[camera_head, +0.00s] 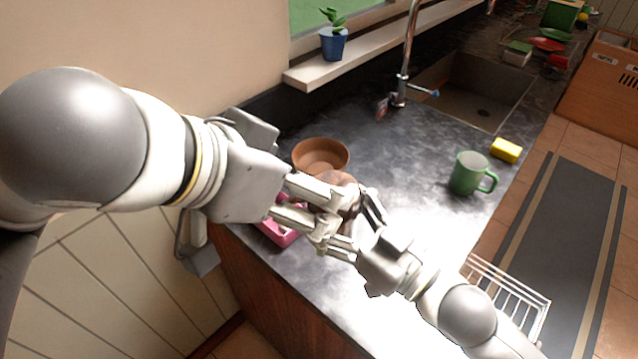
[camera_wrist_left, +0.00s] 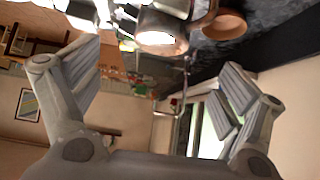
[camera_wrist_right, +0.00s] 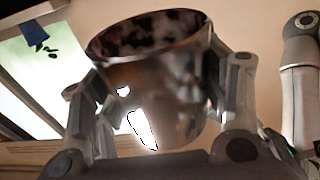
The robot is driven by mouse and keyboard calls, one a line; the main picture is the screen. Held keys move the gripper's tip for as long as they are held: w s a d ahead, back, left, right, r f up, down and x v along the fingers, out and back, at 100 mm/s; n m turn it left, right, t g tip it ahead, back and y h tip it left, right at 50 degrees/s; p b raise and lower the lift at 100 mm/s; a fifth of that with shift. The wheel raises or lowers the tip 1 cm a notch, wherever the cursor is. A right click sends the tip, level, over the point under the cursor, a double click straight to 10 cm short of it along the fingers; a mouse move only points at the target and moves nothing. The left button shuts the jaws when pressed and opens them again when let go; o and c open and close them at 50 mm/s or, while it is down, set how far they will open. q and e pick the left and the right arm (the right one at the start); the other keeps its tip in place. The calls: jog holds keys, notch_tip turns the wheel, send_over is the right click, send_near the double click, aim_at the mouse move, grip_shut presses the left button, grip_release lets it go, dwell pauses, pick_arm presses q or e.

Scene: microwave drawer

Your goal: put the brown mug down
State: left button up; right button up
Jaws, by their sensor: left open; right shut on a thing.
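The brown mug (camera_wrist_right: 160,80) is glossy and fills the right wrist view, between the fingers of my right gripper (camera_wrist_right: 165,95), which is shut on it. In the head view the mug (camera_head: 343,187) is mostly hidden behind the fingers of both grippers, over the counter's near left part. My left gripper (camera_head: 335,217) is open and very close to the mug and to my right gripper. In the left wrist view the mug (camera_wrist_left: 160,30) is ahead of the open left fingers. I cannot tell if the mug touches the counter.
A brown bowl (camera_head: 320,152) stands on the dark counter (camera_head: 400,150) just behind the mug. A pink object (camera_head: 280,232) lies under my left gripper. The counter before the sink (camera_head: 478,95) is clear.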

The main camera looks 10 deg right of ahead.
aim_at(320, 210)
pick_arm(q)
jog(key=x, duration=1)
jog(key=shift+f, duration=0.1)
jog(key=c, duration=1.3)
pick_arm(e)
jog(key=o, duration=1)
